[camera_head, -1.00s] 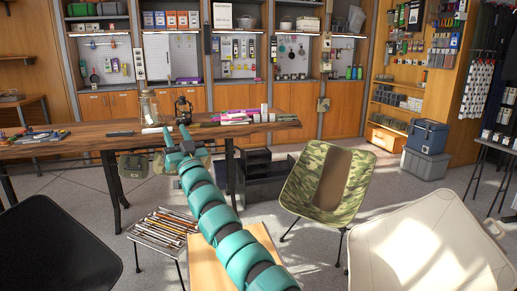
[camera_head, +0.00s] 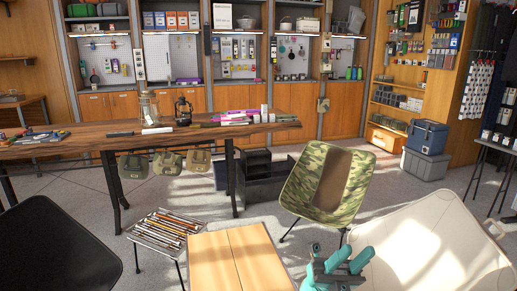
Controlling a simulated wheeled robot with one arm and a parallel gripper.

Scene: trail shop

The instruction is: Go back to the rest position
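My gripper (camera_head: 350,260) is low at the right, in front of the cream chair and below the camouflage chair. Its two grey fingers stand apart, and I see nothing held between them. Part of my teal arm shows beside it at the bottom edge. The gripper is well away from the long wooden table.
A small wooden table (camera_head: 232,262) stands at front centre, beside a rack of poles (camera_head: 165,229). A camouflage chair (camera_head: 300,190), a cream chair (camera_head: 430,245) and a black chair (camera_head: 55,250) stand around.

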